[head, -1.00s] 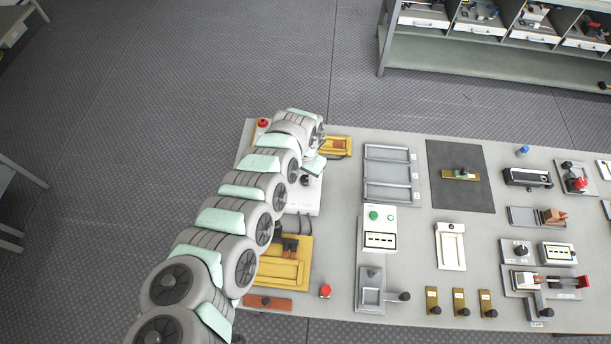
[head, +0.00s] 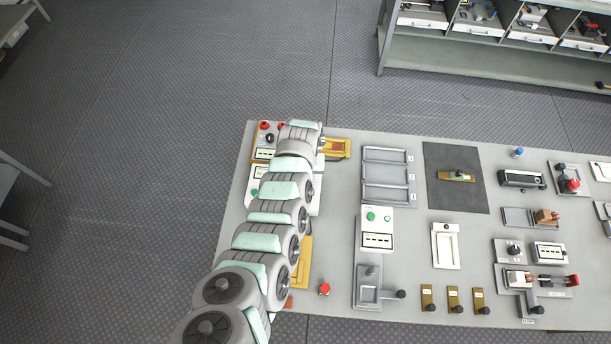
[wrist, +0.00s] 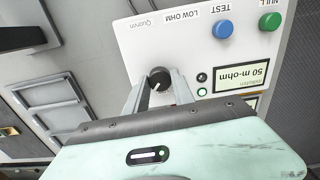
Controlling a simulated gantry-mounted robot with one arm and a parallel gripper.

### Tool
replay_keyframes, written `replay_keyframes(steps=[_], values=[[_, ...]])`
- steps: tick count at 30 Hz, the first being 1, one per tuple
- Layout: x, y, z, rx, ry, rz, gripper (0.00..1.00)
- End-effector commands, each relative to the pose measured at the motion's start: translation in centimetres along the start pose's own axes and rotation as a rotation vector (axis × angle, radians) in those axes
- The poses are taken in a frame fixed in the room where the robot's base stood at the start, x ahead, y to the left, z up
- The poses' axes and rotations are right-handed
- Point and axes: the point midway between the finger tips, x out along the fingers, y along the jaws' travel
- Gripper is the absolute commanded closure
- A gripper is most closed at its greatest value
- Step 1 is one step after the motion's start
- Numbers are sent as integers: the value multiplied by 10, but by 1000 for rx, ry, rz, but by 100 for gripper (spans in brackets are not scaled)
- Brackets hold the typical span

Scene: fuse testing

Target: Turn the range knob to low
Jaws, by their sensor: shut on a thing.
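In the wrist view, the black range knob (wrist: 160,76) sits on a white panel (wrist: 175,42) marked LOW OHM TEST, which appears upside down. My gripper (wrist: 158,86) has one finger on each side of the knob and is shut on it. The knob's pointer direction is hard to make out.
The panel has a blue button (wrist: 224,29) and a green button (wrist: 269,21) near the knob. In the head view, a yellow fixture (head: 336,148) stands right of my arm's end, and a grey tray (head: 388,175) lies farther right. Bare table lies between the panel and tray.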

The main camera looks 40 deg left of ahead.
Motion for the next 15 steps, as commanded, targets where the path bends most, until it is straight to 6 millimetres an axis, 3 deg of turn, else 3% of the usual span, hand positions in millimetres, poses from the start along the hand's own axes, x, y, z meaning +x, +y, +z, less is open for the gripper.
replay_keyframes(steps=[15], values=[[4,1,-1,-470,4,1,100]])
